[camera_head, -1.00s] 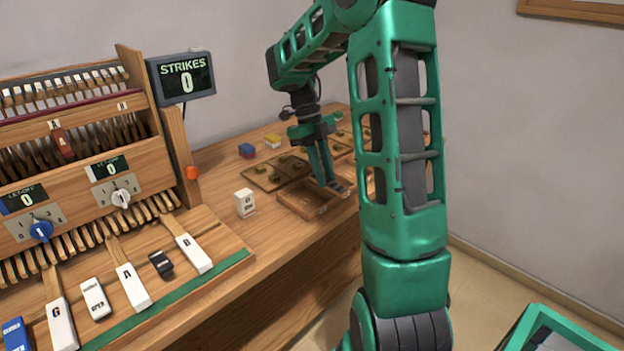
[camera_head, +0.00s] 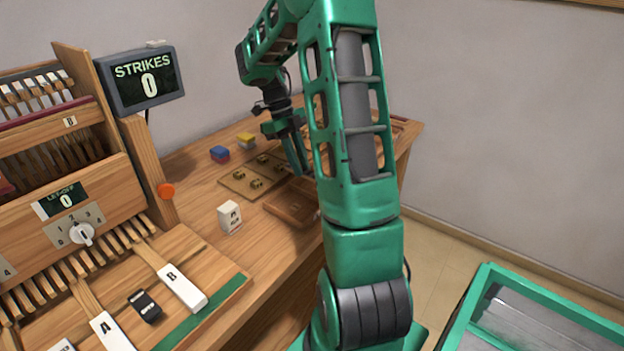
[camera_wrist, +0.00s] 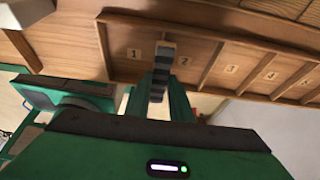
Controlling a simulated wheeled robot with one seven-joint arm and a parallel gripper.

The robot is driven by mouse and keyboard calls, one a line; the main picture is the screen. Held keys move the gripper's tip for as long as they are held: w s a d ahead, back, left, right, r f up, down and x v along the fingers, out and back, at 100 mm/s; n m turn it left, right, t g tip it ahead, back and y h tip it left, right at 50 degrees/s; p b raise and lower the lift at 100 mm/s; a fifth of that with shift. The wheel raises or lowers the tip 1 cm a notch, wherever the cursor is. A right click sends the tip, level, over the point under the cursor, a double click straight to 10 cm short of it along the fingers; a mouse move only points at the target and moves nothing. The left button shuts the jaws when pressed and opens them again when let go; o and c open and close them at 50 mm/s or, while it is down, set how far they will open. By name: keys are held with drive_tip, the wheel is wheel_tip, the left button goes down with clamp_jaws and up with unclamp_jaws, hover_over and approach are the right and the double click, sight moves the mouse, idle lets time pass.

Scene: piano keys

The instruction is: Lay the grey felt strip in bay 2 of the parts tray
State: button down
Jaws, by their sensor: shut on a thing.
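My gripper (camera_wrist: 160,98) is shut on the grey felt strip (camera_wrist: 158,80), a dark banded piece between the fingertips with a paler end. In the wrist view the strip shows in front of the wooden parts tray (camera_wrist: 110,66), between the labels of bay 1 (camera_wrist: 134,53) and bay 2 (camera_wrist: 185,62). I cannot tell its height over the tray. In the head view my gripper (camera_head: 303,174) is by the back of the tray (camera_head: 284,212). My arm hides much of the tray there, and the strip cannot be made out.
A board with brass pieces (camera_head: 237,183) lies behind the tray. A white block (camera_head: 229,217) stands left of it, and blue-red (camera_head: 219,154) and yellow (camera_head: 246,140) blocks lie farther back. The piano key model (camera_head: 95,190) fills the left.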

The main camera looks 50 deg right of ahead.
hover_over(315, 187)
wheel_tip(315, 187, down, 3)
drive_tip(key=shift+w+f, duration=0.1)
drive_tip(key=shift+f, duration=2.1)
drive_tip(key=c, duration=1.6)
unclamp_jaws()
